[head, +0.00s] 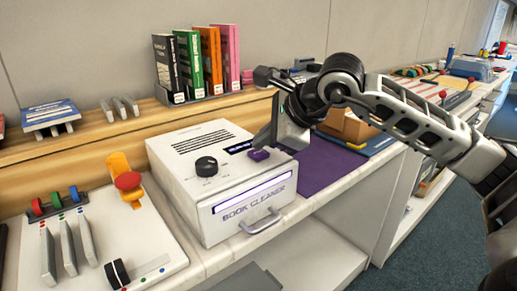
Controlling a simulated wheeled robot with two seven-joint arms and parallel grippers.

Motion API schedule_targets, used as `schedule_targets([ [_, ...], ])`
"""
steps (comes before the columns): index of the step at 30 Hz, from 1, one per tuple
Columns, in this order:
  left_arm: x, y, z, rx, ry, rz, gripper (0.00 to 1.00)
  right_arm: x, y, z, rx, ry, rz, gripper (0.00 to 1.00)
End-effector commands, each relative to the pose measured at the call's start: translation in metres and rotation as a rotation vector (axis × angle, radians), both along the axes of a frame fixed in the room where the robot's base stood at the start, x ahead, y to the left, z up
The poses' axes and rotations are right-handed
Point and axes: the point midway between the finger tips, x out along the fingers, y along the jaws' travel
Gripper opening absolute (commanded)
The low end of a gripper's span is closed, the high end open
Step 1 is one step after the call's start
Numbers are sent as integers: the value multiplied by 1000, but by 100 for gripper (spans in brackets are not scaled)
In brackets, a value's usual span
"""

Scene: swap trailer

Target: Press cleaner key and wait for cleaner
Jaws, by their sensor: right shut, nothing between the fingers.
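The book cleaner (180,160) is a white box on the counter, with "BOOK CLEANER" lettering, a handle and a lit purple strip (253,193) on its front. Its top has dark slots, a black knob (205,166), a small dark display (238,148) and a purple key (259,154). My right gripper (262,141) is shut and empty, pointing down just behind the purple key. I cannot tell whether its tips touch the key. My left gripper is not in view.
A white panel (160,231) with coloured rollers, grey levers and an orange-red part stands left of the cleaner. Upright books (196,62) stand on the wooden ledge behind. A purple mat (318,176) and a cardboard box (347,126) lie to the right, under my right arm.

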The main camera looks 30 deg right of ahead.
Motion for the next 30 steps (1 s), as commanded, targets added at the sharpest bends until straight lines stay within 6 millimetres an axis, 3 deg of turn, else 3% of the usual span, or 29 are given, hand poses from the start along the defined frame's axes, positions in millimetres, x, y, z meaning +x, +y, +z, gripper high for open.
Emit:
schedule_targets([
  [3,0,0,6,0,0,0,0,0,0,9,0,-1,0,0],
  [16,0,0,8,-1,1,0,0,0,0,12,0,-2,-1,0],
  [30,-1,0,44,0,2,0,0,0,0,57,1,-2,1,0],
])
